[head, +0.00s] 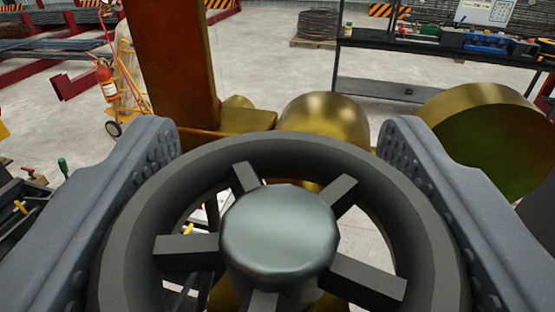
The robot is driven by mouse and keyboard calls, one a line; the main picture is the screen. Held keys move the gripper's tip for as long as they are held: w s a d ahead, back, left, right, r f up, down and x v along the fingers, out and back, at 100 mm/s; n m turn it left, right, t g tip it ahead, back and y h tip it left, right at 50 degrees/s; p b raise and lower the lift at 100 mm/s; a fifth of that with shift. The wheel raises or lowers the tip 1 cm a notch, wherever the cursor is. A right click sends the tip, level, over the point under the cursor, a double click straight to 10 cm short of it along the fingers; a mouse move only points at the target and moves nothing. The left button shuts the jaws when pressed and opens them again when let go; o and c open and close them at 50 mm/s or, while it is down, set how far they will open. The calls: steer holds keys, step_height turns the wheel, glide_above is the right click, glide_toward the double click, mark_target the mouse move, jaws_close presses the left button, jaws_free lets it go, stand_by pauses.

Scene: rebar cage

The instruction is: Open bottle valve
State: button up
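A dark grey valve handwheel (277,150) with several spokes and a pale round hub (278,235) fills the lower middle of the head view. Brass-coloured valve parts show behind it: a rounded dome (325,118), a large round cap (490,135) at the right and an upright brown-gold post (170,65) at the left. My gripper (280,150) has its two grey ridged fingers on either side of the wheel, left and right. The wheel lies between them. Whether the finger pads touch the rim cannot be told. The wheel's lower edge is cut off by the frame.
A dark workbench (440,50) with tools and blue boxes stands at the back right. A red fire extinguisher (106,80) on a trolley stands at the back left. Dark equipment with small handles (62,166) is at the left edge. Grey floor lies between.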

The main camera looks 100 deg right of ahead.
steer(key=shift+f+n+t+b, duration=0.15)
steer(key=shift+n+t+b, duration=0.35)
steer(key=shift+b, duration=0.6)
steer(key=shift+c, duration=0.3)
steer(key=shift+f+n+t+b, duration=0.1)
steer(key=shift+n+t+b, duration=0.2)
steer(key=shift+t+b, duration=0.65)
steer(key=n+t+b, duration=0.1)
steer(key=b, duration=0.1)
steer(key=n+t+b, duration=0.1)
steer(key=t+b, duration=0.1)
steer(key=b, duration=0.1)
steer(key=n+t+b, duration=0.1)
steer(key=t+b, duration=0.1)
steer(key=b, duration=0.1)
steer(key=shift+w+n+t, duration=0.25)
steer(key=shift+n, duration=0.15)
steer(key=t+b, duration=0.1)
steer(key=n+t+b, duration=0.1)
steer(key=n+t+y+b, duration=0.1)
steer(key=shift+w+t, duration=0.25)
steer(key=shift+t, duration=0.05)
steer(key=shift+a+r+n+t+y+b, duration=0.1)
steer(key=shift+r+n+t+y+b, duration=0.2)
steer(key=shift+n+t+b, duration=0.45)
steer(key=shift+w+a+n+t+y, duration=0.1)
steer(key=shift+w+n+t+y, duration=0.05)
steer(key=shift+n+t+y, duration=0.25)
steer(key=shift+f, duration=0.1)
